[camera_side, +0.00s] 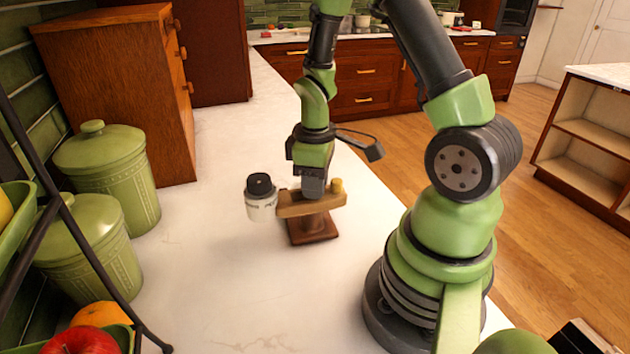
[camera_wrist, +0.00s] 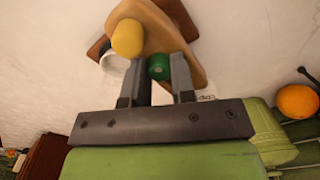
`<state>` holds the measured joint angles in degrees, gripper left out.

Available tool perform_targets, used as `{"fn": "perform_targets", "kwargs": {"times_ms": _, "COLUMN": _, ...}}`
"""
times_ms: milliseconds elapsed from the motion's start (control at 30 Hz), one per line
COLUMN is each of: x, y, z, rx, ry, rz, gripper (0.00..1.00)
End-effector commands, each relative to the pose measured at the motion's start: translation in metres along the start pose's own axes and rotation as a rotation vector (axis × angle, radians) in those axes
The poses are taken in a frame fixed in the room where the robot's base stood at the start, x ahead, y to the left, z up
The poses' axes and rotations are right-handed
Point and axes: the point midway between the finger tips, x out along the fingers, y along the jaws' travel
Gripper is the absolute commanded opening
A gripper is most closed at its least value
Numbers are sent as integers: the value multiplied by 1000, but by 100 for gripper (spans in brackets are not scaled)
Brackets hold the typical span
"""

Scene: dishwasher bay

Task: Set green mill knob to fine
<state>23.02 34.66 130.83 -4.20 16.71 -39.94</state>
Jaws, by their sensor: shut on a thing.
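The green mill knob (camera_wrist: 159,67) sits on a light wooden top piece between my fingers in the wrist view. My gripper (camera_wrist: 163,68) is shut on this knob, one finger on each side. In the side view my gripper (camera_side: 313,190) points down at the wooden top (camera_side: 296,208), and the green knob is hidden there. A yellow knob (camera_wrist: 128,38) stands beside the green one; it also shows in the side view (camera_side: 337,186). A dark wooden base (camera_side: 312,230) stands below the top. I cannot read any setting mark for fine.
A white jar with a black lid (camera_side: 261,198) is at the left end of the wooden top. Green canisters (camera_side: 112,165) and a fruit stand (camera_side: 50,270) line the left side. The white counter (camera_side: 220,290) is clear in front.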

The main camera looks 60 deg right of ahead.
Motion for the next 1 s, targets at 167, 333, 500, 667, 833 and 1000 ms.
{"fn": "perform_targets", "kwargs": {"times_ms": 167, "x": 0, "y": 0, "z": 0, "rx": 25, "ry": -2, "rz": -1, "gripper": 0}}
{"fn": "perform_targets", "kwargs": {"times_ms": 333, "x": 0, "y": 0, "z": 1, "rx": 23, "ry": -2, "rz": -1, "gripper": 28}}
{"fn": "perform_targets", "kwargs": {"times_ms": 500, "x": 0, "y": 0, "z": 0, "rx": 22, "ry": -1, "rz": -1, "gripper": 50}}
{"fn": "perform_targets", "kwargs": {"times_ms": 667, "x": 0, "y": 0, "z": 0, "rx": 22, "ry": -1, "rz": -1, "gripper": 50}}
{"fn": "perform_targets", "kwargs": {"times_ms": 833, "x": -8, "y": 0, "z": 0, "rx": 22, "ry": 3, "rz": 2, "gripper": 50}}
{"fn": "perform_targets", "kwargs": {"times_ms": 1000, "x": -35, "y": 1, "z": -1, "rx": 22, "ry": 7, "rz": 5, "gripper": 50}}
